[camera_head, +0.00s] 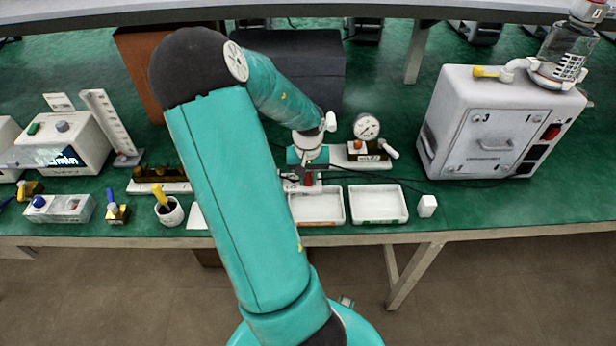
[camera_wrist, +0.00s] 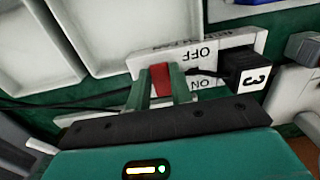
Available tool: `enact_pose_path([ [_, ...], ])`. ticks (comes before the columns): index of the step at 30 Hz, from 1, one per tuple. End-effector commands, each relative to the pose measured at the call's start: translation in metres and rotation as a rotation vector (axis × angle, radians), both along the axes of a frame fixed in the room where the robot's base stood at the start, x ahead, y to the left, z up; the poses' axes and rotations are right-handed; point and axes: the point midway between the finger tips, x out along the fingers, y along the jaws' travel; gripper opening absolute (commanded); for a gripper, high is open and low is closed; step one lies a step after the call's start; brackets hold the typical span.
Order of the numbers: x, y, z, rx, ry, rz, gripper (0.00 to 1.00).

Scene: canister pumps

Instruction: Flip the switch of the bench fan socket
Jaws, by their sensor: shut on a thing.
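A white socket strip (camera_wrist: 222,47) lies on the green bench in the wrist view, with upside-down ON and OFF lettering and small print that I cannot read surely. Its red switch (camera_wrist: 160,77) stands between the two green fingers of my gripper (camera_wrist: 163,90), which is shut on it. A black plug (camera_wrist: 247,70) marked 3 sits at the right end of the strip. In the head view my gripper (camera_head: 306,184) is low over the bench behind the white trays, and a little red shows there. Most of the strip is hidden there by my arm.
Two white trays (camera_head: 378,219) and a white cube (camera_head: 428,206) lie near the front edge. A gauge stand (camera_head: 367,130) is just behind and right of my gripper. A large white pump box (camera_head: 495,120) stands right. Dark cables cross the bench.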

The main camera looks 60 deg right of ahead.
Motion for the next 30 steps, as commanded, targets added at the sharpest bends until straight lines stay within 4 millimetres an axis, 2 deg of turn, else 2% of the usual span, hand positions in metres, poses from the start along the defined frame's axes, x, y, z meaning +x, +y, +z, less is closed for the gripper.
enact_pose_path([
  [12,0.0032,-0.0075,0.0014,0.221,0.113,0.001,0.00],
  [24,0.0039,-0.0072,0.0021,0.259,0.132,0.000,0.00],
  [25,0.0038,-0.0073,0.0021,0.259,0.132,0.000,0.24],
  [28,0.0038,-0.0073,0.0022,0.258,0.132,0.000,0.43],
  [30,0.0038,-0.0073,0.0022,0.258,0.132,0.000,0.44],
])
